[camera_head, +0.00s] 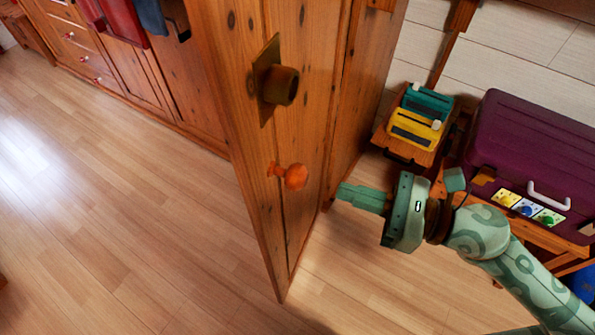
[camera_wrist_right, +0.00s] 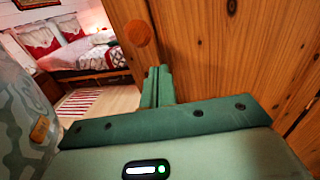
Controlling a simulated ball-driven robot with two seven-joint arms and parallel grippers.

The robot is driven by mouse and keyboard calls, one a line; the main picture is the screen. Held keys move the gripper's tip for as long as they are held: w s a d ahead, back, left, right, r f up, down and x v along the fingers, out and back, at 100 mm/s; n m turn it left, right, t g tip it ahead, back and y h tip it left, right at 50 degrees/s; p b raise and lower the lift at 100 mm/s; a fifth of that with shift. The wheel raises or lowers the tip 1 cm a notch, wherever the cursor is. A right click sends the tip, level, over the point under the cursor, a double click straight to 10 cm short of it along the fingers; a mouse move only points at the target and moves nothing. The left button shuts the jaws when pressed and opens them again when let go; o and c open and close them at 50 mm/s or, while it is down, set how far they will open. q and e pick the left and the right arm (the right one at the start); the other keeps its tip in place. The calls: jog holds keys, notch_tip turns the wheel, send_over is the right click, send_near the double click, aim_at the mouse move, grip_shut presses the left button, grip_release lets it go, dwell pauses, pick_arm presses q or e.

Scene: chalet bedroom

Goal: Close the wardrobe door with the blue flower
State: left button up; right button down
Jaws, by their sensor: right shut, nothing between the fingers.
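A wooden wardrobe door (camera_head: 262,165) stands open, jutting toward me in the head view. It carries a round orange-brown knob (camera_head: 296,177) and, above that, a square plate with a dark cylinder (camera_head: 278,84). No blue flower is discernible on the face I see. My right gripper (camera_head: 343,192) is shut and empty, just right of the door near knob height. In the right wrist view its closed fingers (camera_wrist_right: 158,72) point toward the knob (camera_wrist_right: 139,33), with wood panelling on the right. I cannot tell whether they touch the door. My left gripper is not in view.
Right of the wardrobe, a small wooden stand (camera_head: 408,150) holds teal and yellow items. A purple suitcase (camera_head: 528,150) with a white handle and small picture cards sits behind my right arm. Wooden floor (camera_head: 110,220) is clear left of the door. A bed (camera_wrist_right: 85,52) shows in the wrist view.

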aim_at(297, 174)
jog(key=p+x, duration=0.1)
jog(key=x, duration=0.8)
jog(key=shift+w+a+p, duration=0.2)
jog(key=shift+a+p, duration=0.1)
jog(key=shift+p, duration=0.05)
jog(key=shift+w, duration=0.1)
